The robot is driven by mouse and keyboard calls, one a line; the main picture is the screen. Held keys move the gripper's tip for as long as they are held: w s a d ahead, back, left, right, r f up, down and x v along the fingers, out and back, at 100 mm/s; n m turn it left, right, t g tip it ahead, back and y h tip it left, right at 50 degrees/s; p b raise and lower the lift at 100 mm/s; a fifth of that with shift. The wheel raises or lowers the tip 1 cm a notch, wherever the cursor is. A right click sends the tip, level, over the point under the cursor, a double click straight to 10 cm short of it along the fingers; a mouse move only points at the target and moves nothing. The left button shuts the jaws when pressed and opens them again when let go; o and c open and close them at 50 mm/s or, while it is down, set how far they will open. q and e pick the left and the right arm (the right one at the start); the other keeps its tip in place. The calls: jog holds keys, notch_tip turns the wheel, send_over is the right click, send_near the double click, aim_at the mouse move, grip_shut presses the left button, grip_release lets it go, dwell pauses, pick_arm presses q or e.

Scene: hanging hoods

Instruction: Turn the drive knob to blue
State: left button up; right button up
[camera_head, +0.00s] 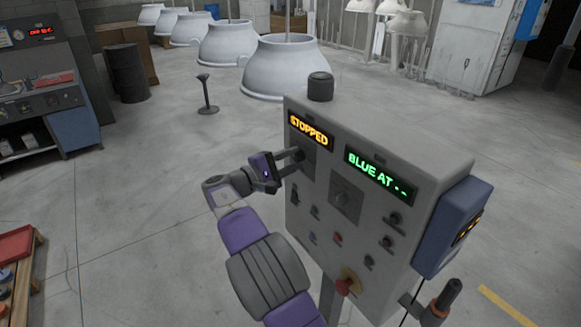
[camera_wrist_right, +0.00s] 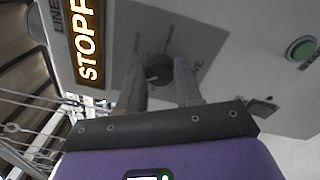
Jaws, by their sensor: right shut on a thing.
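The grey control box (camera_head: 430,150) stands on a post in the head view. Its orange display (camera_head: 310,132) reads STOPPED, and its green display (camera_head: 382,175) reads BLUE AT with two dashes. My right gripper (camera_head: 293,164) is at the box face just below the orange display. In the right wrist view, the dark round drive knob (camera_wrist_right: 158,71) sits on a grey plate between my two fingers, which are shut on it. The fingers and the angle hide the knob's pointer and most of the plate's lettering. My left gripper is not in view.
A second knob plate (camera_head: 344,195), small buttons and switches, and a red mushroom button (camera_head: 348,284) share the panel. A blue side unit (camera_head: 455,225) is on the box's right. Open floor lies left of the box.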

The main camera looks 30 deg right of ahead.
jog(key=shift+f+m+b, duration=0.1)
jog(key=shift+m+b, duration=0.3)
jog(key=shift+m, duration=0.2)
jog(key=o, duration=1)
jog(key=shift+o, duration=0.2)
jog(key=a, duration=0.7)
jog(key=shift+s+a+f, duration=0.15)
jog(key=shift+s+a, duration=0.15)
jog(key=shift+s, duration=0.05)
